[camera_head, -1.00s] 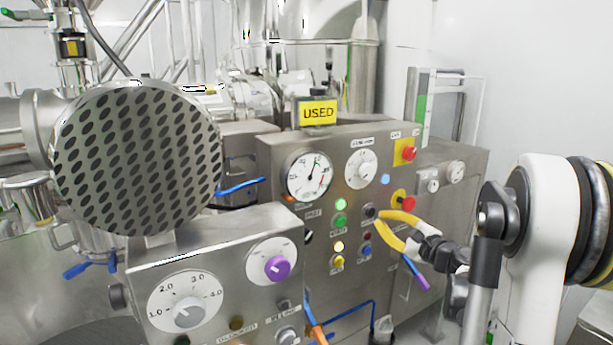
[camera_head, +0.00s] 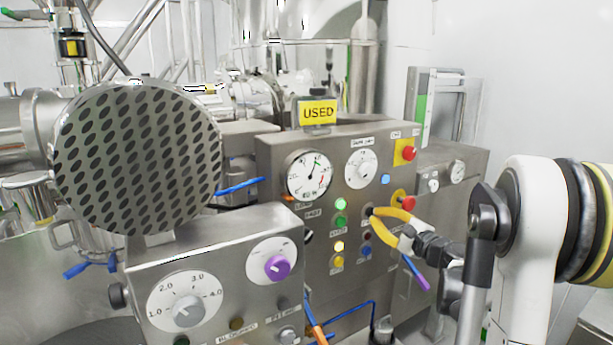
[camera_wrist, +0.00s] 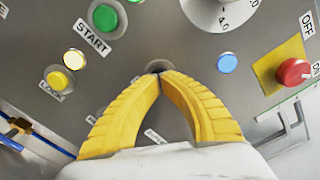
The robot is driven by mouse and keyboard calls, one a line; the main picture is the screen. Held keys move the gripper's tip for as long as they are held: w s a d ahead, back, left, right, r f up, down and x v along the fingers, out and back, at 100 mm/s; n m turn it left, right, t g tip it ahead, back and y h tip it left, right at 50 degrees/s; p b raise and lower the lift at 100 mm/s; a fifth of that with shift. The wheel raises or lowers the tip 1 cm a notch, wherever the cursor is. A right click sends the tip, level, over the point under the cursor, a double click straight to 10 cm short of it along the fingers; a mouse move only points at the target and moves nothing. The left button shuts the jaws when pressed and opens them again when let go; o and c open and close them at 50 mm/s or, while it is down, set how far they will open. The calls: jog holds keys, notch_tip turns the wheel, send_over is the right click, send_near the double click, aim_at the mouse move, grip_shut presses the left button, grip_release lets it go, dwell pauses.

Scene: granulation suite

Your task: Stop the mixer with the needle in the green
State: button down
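The mixer panel (camera_head: 300,250) is a grey metal face with several buttons. Its round white gauge (camera_head: 309,177) has a dark needle pointing up and slightly right. Its coloured marks are too small to tell whether the needle lies in the green. My gripper (camera_wrist: 158,72) has yellow fingers whose tips meet, with an empty gap behind them. The tips are at a small dark button (camera_head: 369,211), mostly hidden by them in the wrist view; I cannot tell whether it is pressed. The green START button (camera_wrist: 108,18) is up and left of the tips.
Red knobs on yellow plates (camera_wrist: 294,72) stand right of my gripper, one by an OFF label. A lit blue lamp (camera_wrist: 227,62) and a yellow button (camera_wrist: 60,80) are nearby. A front box with dials (camera_head: 215,285) stands at lower left.

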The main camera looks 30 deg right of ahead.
jog(key=shift+w, duration=0.85)
jog(key=shift+s, duration=0.1)
jog(key=s, duration=0.7)
jog(key=shift+d+b, duration=0.2)
jog(key=shift+b, duration=0.1)
dwell(0.5)
